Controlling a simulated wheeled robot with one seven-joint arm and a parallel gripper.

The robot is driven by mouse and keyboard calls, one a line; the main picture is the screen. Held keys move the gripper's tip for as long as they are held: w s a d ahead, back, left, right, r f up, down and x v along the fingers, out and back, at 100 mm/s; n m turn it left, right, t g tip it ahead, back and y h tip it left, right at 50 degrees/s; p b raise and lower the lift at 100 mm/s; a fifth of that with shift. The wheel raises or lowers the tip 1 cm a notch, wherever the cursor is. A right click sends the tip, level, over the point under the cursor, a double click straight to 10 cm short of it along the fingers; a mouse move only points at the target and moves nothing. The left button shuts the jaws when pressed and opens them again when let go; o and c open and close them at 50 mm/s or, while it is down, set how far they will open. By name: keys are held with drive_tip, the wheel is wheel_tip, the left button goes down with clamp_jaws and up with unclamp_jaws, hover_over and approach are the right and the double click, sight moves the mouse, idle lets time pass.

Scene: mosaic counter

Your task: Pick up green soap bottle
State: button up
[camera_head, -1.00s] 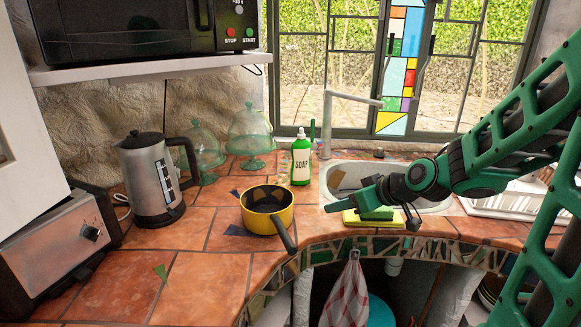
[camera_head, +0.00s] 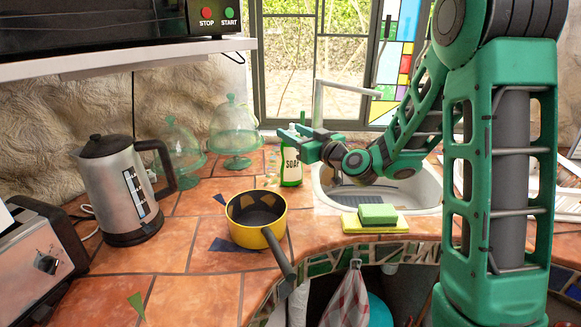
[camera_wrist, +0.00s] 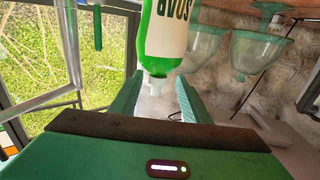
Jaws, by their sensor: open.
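The green soap bottle (camera_head: 291,172) stands upright on the tiled counter, left of the sink, with a white "SOAP" label. My gripper (camera_head: 297,141) is at the bottle's upper part, and its fingers hide the bottle's top in the head view. In the wrist view the bottle (camera_wrist: 168,30) appears upside down, with its white pump top between the two green fingers of my gripper (camera_wrist: 160,80). The fingers are open, with gaps visible on both sides of the pump top.
A yellow pot (camera_head: 247,234) stands in front of the bottle, its handle toward the counter edge. A kettle (camera_head: 126,190) and glass domes (camera_head: 234,125) are to the left. The sink (camera_head: 412,192) is to the right, with a sponge (camera_head: 377,214) at its front edge.

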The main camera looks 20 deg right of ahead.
drive_tip(key=shift+x, duration=2.75)
drive_tip(key=shift+d+f, duration=0.15)
drive_tip(key=shift+d, duration=0.05)
clamp_jaws()
